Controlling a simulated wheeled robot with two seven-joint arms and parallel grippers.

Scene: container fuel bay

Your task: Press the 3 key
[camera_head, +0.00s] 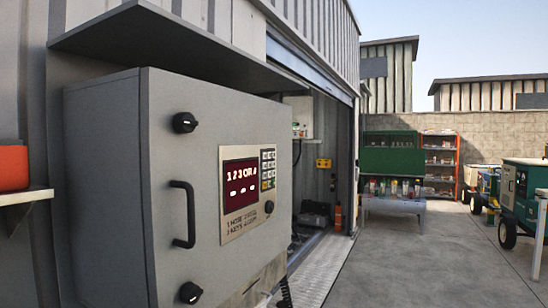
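A grey metal cabinet (105,200) stands at the left, with its door face turned toward the right. On it is a pale panel (232,228) with a dark red display (239,185) showing white characters and a row of white dashes beneath. Just right of the display is a small keypad (267,169) with several rows of keys. The key labels are too small to read, so I cannot tell which one is the 3 key. Neither of my grippers is recognisable in this view, and nothing is touching the keypad.
The cabinet door has a black handle (185,214) and black knobs (184,122). A dark canopy (150,45) juts out above. A red box (13,168) sits on a shelf at the left edge. Open concrete floor (410,262) lies to the right, with wheeled green machines (525,190) beyond.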

